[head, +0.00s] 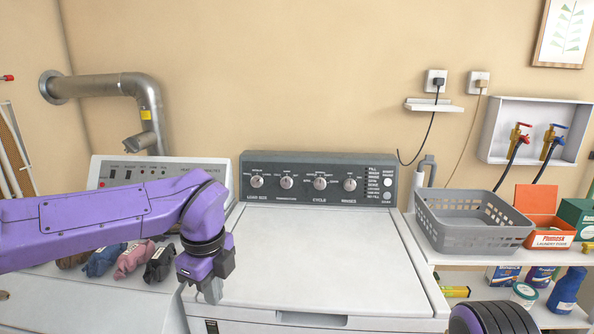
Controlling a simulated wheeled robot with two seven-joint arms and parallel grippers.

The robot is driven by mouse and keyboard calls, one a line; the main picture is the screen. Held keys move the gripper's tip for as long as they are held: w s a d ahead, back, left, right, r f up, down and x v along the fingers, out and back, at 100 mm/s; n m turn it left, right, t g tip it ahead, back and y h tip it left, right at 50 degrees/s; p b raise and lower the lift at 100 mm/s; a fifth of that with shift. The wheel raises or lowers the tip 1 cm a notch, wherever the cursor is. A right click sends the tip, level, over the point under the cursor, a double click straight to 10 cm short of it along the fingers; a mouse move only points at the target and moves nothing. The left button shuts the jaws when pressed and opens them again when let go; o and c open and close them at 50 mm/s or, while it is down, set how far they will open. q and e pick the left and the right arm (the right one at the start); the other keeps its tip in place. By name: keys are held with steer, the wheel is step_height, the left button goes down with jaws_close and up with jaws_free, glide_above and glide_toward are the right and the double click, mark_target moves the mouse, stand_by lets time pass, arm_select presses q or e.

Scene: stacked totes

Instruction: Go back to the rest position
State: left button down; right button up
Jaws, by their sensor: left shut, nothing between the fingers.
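My left arm is purple and reaches in from the left edge. My left gripper (212,292) points down at the near left corner of the white washer (320,262), over the gap beside the neighbouring machine. Its grey fingers are shut and empty. A dark ribbed, purple-edged part of mine shows at the bottom right; my right gripper is not in view.
Several folded cloths (133,258) lie on the left machine, partly behind my arm. A grey basket (473,222) and an orange box (550,232) stand on the right shelf, with bottles and tins below. The washer lid is clear.

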arm_select(q)
steer(key=w+a+f+m+t+y, duration=0.4)
steer(key=a+f+m+t+y, duration=0.15)
steer(key=f+m, duration=0.6)
steer(key=s+a+f+m+t, duration=0.15)
steer(key=s+f+m, duration=0.25)
steer(key=f+m, duration=0.9)
steer(key=s+a+f+m+g, duration=0.1)
steer(key=s+a+f+m, duration=0.1)
steer(key=s+f+m, duration=0.3)
steer(key=s+a+f+m+g+h, duration=0.1)
steer(key=s+f+m, duration=0.4)
steer(key=s, duration=0.9)
steer(key=s+a+f+m+g+h, duration=0.1)
steer(key=s+a+f+m+g, duration=0.1)
steer(key=s+a+f+m, duration=0.3)
steer(key=s+m, duration=0.3)
steer(key=s, duration=0.1)
steer(key=shift+s+f+g, duration=0.25)
steer(key=shift+f+g, duration=0.05)
steer(key=shift+f, duration=0.1)
steer(key=shift+w+h, duration=0.1)
steer(key=shift+h, duration=0.15)
